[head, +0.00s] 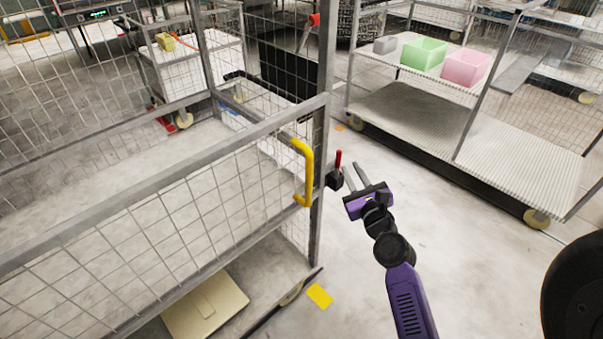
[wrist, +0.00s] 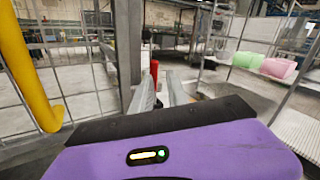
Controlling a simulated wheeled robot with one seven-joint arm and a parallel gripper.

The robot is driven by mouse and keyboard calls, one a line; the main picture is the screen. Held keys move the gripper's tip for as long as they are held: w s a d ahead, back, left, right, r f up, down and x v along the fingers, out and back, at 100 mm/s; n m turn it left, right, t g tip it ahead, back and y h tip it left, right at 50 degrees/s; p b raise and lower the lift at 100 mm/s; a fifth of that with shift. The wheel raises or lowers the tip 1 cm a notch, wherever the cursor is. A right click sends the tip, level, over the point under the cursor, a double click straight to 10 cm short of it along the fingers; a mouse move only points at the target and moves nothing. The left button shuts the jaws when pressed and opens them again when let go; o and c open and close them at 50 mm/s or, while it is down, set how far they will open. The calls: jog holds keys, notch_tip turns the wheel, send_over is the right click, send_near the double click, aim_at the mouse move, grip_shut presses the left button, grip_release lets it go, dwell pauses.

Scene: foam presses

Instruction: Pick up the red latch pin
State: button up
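The red latch pin (head: 338,160) stands upright in a small black block on the post of a wire-mesh cage, just right of the yellow handle. In the wrist view the red pin (wrist: 154,70) shows beyond my fingers, close to the left finger and partly hidden below. My gripper (head: 366,176) is purple with grey fingers, open, with nothing seen between them. In the head view it lies just right of the pin, with the fingers pointing up and left. In the wrist view my gripper (wrist: 163,90) has its fingers apart. I cannot tell whether a finger touches the pin.
The yellow handle (head: 306,172) juts from the cage's corner, left of the pin. The mesh cage (head: 160,210) fills the left. A shelf cart (head: 420,120) with a green bin (head: 424,53) and pink bin (head: 465,67) stands at the back right. Clear floor lies between.

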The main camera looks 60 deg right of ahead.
aim_at(340, 158)
jog(key=w+d+m, duration=0.1)
jog(key=w, duration=0.1)
jog(key=w+d+m, duration=0.1)
jog(key=w+d, duration=0.1)
jog(key=w+d+m, duration=0.1)
jog(key=w, duration=0.1)
jog(key=shift+w+d+f+y+p, duration=0.2)
jog(key=shift+d+f+y+p, duration=0.05)
jog(key=shift+f+y+p, duration=0.05)
jog(key=shift+c, duration=0.2)
grip_shut()
